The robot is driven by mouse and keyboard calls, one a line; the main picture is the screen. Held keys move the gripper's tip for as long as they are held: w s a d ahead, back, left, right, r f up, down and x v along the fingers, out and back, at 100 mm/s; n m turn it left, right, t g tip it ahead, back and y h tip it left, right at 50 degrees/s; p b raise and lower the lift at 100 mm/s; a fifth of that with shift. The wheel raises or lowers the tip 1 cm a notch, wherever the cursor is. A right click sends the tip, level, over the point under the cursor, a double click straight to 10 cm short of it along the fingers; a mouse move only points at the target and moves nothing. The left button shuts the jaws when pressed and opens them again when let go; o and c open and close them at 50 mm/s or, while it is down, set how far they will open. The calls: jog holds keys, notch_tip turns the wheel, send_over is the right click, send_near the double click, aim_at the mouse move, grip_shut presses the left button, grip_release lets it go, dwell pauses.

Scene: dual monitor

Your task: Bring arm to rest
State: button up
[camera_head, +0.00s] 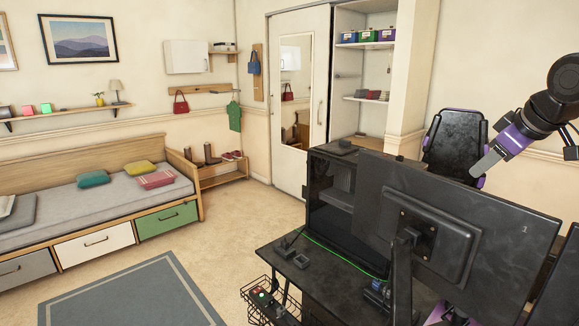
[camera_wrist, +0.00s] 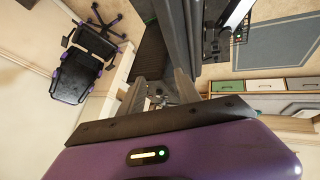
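My gripper (camera_head: 484,167) is raised at the right of the head view, above the top edge of the nearer monitor (camera_head: 455,235) and in front of the black chair. My dark arm with purple bands comes in from the right edge. In the wrist view my gripper (camera_wrist: 160,84) shows two grey fingers standing apart, with nothing held between them. From the head view the fingers overlap, so their gap is hidden there.
A black desk (camera_head: 320,285) carries the monitor and a dark PC case (camera_head: 335,200). A black and purple chair (camera_head: 455,142) stands behind. A second monitor's edge shows at right. A bed (camera_head: 90,195) and rug (camera_head: 130,295) are left, with open floor between bed and desk.

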jog(key=w+a+t, duration=0.1)
jog(key=w+a+r+t, duration=0.1)
jog(key=w, duration=0.1)
jog(key=w+a+r+t, duration=0.1)
jog(key=t, duration=0.1)
jog(key=shift+w+a+r+y, duration=0.15)
jog(key=shift+w+a+y, duration=0.1)
jog(key=shift+y, duration=0.15)
jog(key=s+a+f+m+t+y, duration=0.1)
jog(key=s+a+f+m+t, duration=0.3)
jog(key=a, duration=0.3)
jog(key=s+a+f+m+t, duration=0.1)
jog(key=a+f+t, duration=0.3)
jog(key=a+f, duration=0.15)
jog(key=s+a+f+g, duration=0.1)
jog(key=s+a+f, duration=0.3)
jog(key=s, duration=1.3)
jog(key=s+a+f+g, duration=0.2)
jog(key=s+a+f, duration=0.1)
jog(key=s+f, duration=1)
jog(key=s+a+f+g+h, duration=0.1)
jog(key=s+a+f, duration=0.3)
jog(key=s, duration=1.8)
notch_tip(320, 180, down, 4)
jog(key=shift+s+a+f+g, duration=0.15)
jog(key=shift+s+a+g, duration=0.15)
jog(key=shift+g, duration=0.3)
